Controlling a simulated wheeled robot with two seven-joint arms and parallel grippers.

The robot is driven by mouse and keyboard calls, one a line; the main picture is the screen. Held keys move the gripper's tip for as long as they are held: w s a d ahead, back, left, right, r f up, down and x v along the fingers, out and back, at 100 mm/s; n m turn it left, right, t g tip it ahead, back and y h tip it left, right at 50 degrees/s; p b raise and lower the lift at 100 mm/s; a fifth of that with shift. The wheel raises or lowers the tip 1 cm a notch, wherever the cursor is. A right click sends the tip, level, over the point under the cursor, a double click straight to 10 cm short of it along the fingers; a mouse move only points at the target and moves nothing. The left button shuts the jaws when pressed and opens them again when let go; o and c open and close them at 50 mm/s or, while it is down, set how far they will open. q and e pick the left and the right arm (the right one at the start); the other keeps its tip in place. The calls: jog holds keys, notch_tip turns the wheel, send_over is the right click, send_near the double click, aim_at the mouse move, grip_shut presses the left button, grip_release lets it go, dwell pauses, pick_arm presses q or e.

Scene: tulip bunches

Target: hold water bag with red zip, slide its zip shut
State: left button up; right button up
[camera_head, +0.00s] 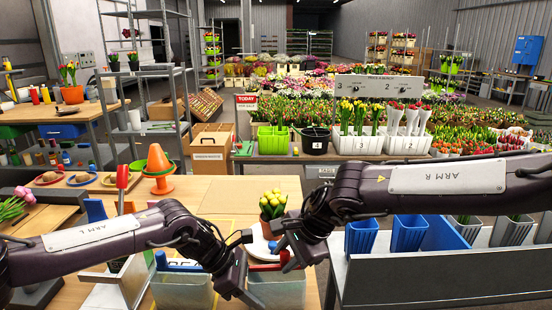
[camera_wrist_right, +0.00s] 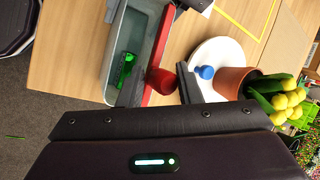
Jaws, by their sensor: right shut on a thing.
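The water bag with the red zip (camera_head: 280,291) is a clear, greyish pouch at the front of the wooden table. Its red zip (camera_wrist_right: 158,45) runs along one long edge in the right wrist view, with a round red slider (camera_wrist_right: 162,81) on it. My right gripper (camera_wrist_right: 160,88) has its fingers on either side of this slider, shut on it. It also shows in the head view (camera_head: 285,258), above the bag. My left gripper (camera_head: 243,294) is at the bag's left side in the head view; its fingertips are partly hidden and its grip is unclear.
A similar bag with a blue zip (camera_head: 184,290) stands to the left. A pot of yellow tulips (camera_head: 272,207) stands behind the right gripper, close to a white plate (camera_wrist_right: 213,55) with a blue knob (camera_wrist_right: 205,72). An orange cone (camera_head: 158,168) stands farther back. Blue buckets (camera_head: 408,233) are at the right.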

pick_arm(q)
jog(key=shift+s+f, duration=0.15)
jog(key=shift+f, duration=0.05)
pick_arm(e)
jog(key=shift+w+d+r, duration=0.15)
jog(key=shift+d+r, duration=0.05)
jog(key=shift+d, duration=0.7)
jog(key=o, duration=0.4)
pick_arm(q)
jog(key=shift+r, duration=0.1)
pick_arm(e)
jog(key=shift+o, duration=0.7)
jog(key=shift+f, duration=0.1)
pick_arm(q)
jog(key=shift+r, duration=0.15)
pick_arm(e)
notch_tip(320, 180, up, 7)
jog(key=shift+f, duration=0.1)
pick_arm(q)
jog(key=o, duration=1)
jog(key=shift+w, duration=0.2)
